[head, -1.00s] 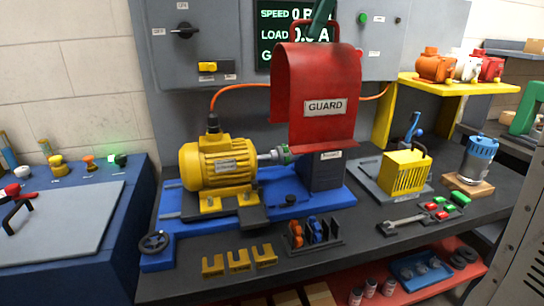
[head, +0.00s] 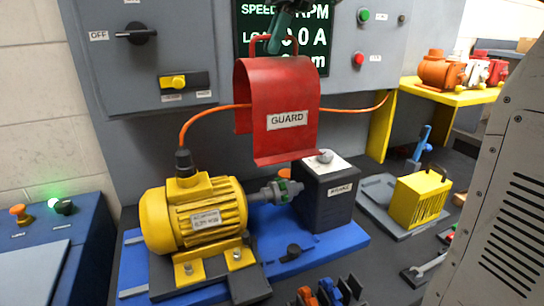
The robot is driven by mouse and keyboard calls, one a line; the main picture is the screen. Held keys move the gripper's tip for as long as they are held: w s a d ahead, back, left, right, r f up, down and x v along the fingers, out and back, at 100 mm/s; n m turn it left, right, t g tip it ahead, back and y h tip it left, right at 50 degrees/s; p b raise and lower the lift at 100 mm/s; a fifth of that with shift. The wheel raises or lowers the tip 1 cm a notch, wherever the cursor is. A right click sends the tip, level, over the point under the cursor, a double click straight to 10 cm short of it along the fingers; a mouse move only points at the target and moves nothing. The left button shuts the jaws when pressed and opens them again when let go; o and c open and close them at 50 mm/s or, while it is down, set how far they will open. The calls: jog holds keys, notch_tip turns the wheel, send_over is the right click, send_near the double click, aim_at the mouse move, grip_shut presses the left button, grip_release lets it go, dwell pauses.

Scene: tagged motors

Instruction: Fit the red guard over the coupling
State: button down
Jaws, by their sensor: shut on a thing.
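The red guard (head: 284,92), a curved cover labelled GUARD, hangs in the air by its top handle. My gripper (head: 276,40), dark green and partly cut off by the top edge, is shut on that handle. The guard and coupling look apart; the exact gap cannot be told.
The motor and brake block stand on a blue base (head: 335,238). An orange cable (head: 205,112) runs from the motor behind the guard. A grey panel with a dark OFF switch (head: 135,33) stands behind. A yellow vented box (head: 420,197) is at right, and a grey slotted cabinet (head: 500,210) fills the right edge.

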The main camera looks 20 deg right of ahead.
notch_tip(320, 180, down, 25)
jog(key=shift+f, duration=0.1)
dwell(0.5)
jog(key=c, duration=1.9)
grip_release()
jog(key=shift+s+f, duration=0.1)
jog(key=shift+c, duration=0.2)
jog(key=o, duration=0.4)
